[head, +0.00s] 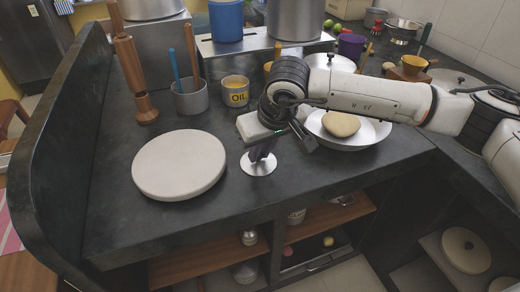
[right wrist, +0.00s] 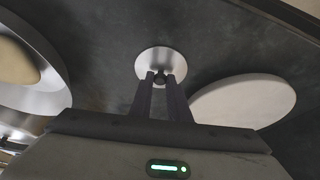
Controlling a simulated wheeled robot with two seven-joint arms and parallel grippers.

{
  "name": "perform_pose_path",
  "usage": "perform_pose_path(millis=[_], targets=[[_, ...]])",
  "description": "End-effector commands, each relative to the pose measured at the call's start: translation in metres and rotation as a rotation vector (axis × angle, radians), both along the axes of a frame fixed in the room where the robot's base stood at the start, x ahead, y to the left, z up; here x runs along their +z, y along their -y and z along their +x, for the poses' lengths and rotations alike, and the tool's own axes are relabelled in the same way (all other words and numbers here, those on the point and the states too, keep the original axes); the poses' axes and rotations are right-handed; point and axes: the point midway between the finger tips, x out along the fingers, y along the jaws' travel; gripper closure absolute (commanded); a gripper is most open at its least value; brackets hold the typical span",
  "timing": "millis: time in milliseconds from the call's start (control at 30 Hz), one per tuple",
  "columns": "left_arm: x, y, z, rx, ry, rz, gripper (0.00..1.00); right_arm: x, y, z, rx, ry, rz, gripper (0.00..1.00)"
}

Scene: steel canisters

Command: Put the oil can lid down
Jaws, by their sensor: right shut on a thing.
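The oil can lid (head: 258,168) is a small shiny steel disc with a dark knob. It is low over the dark counter, in front of the oil can (head: 236,93), and I cannot tell whether it touches the surface. My right gripper (head: 261,155) is shut on its knob and points down. In the right wrist view the lid (right wrist: 160,56) shows beyond the fingertips of my gripper (right wrist: 161,78). The oil can is a steel canister marked OIL, open at the top with yellow contents. My left gripper is not in view.
A round white board (head: 180,163) lies left of the lid. A wide steel bowl (head: 372,134) with a dough lump (head: 341,124) stands to the right. A steel cup (head: 190,99) with utensils stands behind. The counter's front strip is clear.

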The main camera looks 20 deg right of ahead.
Motion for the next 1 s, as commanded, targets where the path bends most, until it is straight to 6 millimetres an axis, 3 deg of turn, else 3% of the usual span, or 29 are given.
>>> perform_pose_path(millis=[300,333,433,767,867,1000], targets=[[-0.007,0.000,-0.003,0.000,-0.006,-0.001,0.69,-0.004,0.000,0.001,-0.001,0.002,0.001,1.00],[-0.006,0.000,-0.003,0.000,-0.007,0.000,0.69,-0.002,0.000,0.001,-0.001,0.002,0.001,0.81],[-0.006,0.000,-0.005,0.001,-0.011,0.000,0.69,-0.002,0.000,0.001,-0.001,0.002,0.001,0.65],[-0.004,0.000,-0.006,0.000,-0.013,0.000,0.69,0.001,0.000,0.001,-0.001,0.002,0.000,0.65],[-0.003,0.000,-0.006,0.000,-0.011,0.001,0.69,0.008,0.001,-0.001,-0.001,0.004,0.001,0.65],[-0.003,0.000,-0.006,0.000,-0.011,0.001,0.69,0.033,0.002,-0.011,0.000,0.007,0.001,0.65]])
